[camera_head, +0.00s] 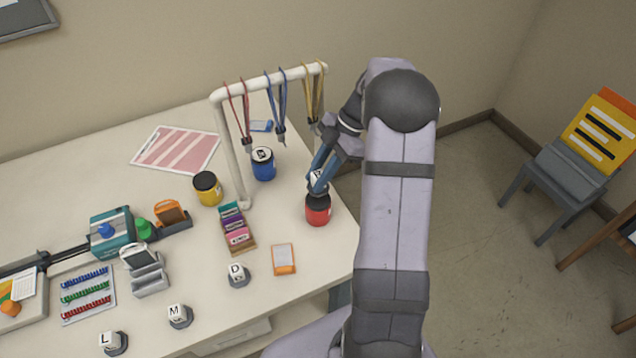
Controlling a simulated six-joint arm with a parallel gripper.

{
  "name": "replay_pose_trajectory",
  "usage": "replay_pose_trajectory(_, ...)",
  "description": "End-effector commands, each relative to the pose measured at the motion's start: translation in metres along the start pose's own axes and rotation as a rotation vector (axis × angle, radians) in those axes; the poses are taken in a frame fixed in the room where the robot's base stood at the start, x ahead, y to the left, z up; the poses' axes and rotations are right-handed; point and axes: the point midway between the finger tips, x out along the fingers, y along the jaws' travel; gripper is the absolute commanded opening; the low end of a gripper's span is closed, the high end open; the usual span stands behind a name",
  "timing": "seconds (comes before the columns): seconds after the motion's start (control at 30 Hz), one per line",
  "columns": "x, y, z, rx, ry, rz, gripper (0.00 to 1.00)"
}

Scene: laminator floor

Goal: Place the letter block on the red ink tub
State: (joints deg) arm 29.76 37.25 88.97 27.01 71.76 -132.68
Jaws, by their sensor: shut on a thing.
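The red ink tub (318,214) stands near the right edge of the table, with a dark top. My gripper (319,179) is directly above it, reaching down from the upper right, with its blue fingers shut on a white letter block (315,181). The fingers partly cover the block, and its letter is not clearly readable. The block is upright or nearly so, just over the tub's top; I cannot tell whether the two touch.
A white rack (228,151) with hanging lanyards stands left of my gripper. A blue tub (263,165) and a yellow tub (207,190) are nearby. Blocks D (238,272), M (178,314) and L (112,342) sit on dark stands in front. An orange-edged card (284,259) lies near the red tub.

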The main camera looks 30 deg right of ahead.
Motion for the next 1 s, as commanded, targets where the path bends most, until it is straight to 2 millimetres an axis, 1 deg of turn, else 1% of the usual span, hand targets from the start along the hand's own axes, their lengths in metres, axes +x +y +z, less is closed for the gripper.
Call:
replay_pose_trajectory(0.17,0.004,0.0,0.002,0.001,0.002,-0.001,0.0)
replay_pose_trajectory(0.4,0.026,0.0,0.014,0.001,0.003,-0.001,0.0)
replay_pose_trajectory(0.5,0.031,0.0,0.017,0.0,0.001,0.0,0.0)
replay_pose_trajectory(0.93,0.036,0.0,0.021,0.0,0.001,0.001,0.0)
replay_pose_trajectory(0.97,0.035,0.0,0.02,0.0,0.0,0.0,0.3)
replay_pose_trajectory(1.0,0.035,0.0,0.02,0.0,0.0,0.0,0.4)
